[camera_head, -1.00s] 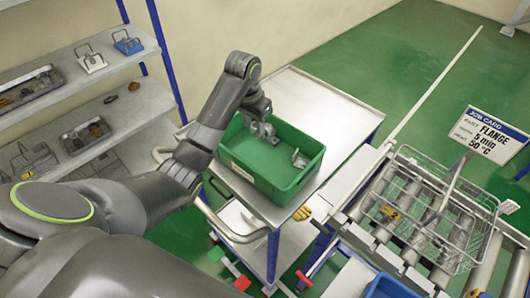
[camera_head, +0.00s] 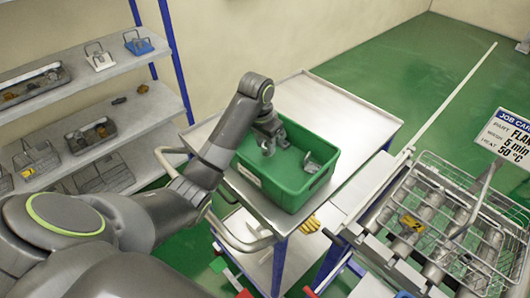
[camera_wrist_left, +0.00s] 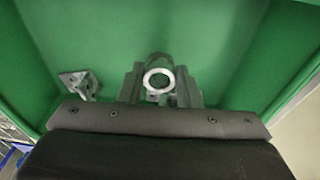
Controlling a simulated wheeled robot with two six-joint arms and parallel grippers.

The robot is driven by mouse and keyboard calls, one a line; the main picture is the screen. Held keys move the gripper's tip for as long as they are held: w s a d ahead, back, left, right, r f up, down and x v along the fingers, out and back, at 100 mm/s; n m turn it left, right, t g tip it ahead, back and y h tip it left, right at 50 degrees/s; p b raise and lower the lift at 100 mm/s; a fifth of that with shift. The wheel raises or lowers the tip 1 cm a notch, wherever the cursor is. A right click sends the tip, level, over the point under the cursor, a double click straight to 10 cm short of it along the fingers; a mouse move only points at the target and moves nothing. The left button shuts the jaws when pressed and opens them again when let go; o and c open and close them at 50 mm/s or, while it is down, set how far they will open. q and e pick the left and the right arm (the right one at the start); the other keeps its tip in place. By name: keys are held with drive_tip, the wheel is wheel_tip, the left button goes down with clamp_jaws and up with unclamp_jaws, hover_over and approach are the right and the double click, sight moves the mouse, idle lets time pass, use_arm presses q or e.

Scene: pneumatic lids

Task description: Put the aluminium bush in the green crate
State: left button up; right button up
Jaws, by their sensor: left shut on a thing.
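The green crate (camera_head: 252,178) stands on the top of a grey metal cart, and it fills most of the left wrist view (camera_wrist_left: 225,45). My left gripper (camera_head: 270,146) reaches down into the crate near its far left part. In the left wrist view my left gripper (camera_wrist_left: 160,85) is shut on the aluminium bush (camera_wrist_left: 158,80), a short silvery ring with its open end towards the camera. I cannot tell whether the bush touches the crate floor. A grey metal bracket (camera_head: 311,164) lies in the crate, and it also shows in the left wrist view (camera_wrist_left: 80,84). My right gripper is not in view.
The cart top (camera_head: 345,118) is clear behind the crate. Shelves (camera_head: 85,75) with small trays and parts are at the left.

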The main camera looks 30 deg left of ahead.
use_arm(q)
drive_tip(key=shift+s+f, duration=0.1)
drive_tip(key=shift+f, duration=1)
drive_tip(key=o, duration=0.5)
drive_tip(key=shift+f, duration=0.15)
drive_tip(key=o, duration=0.5)
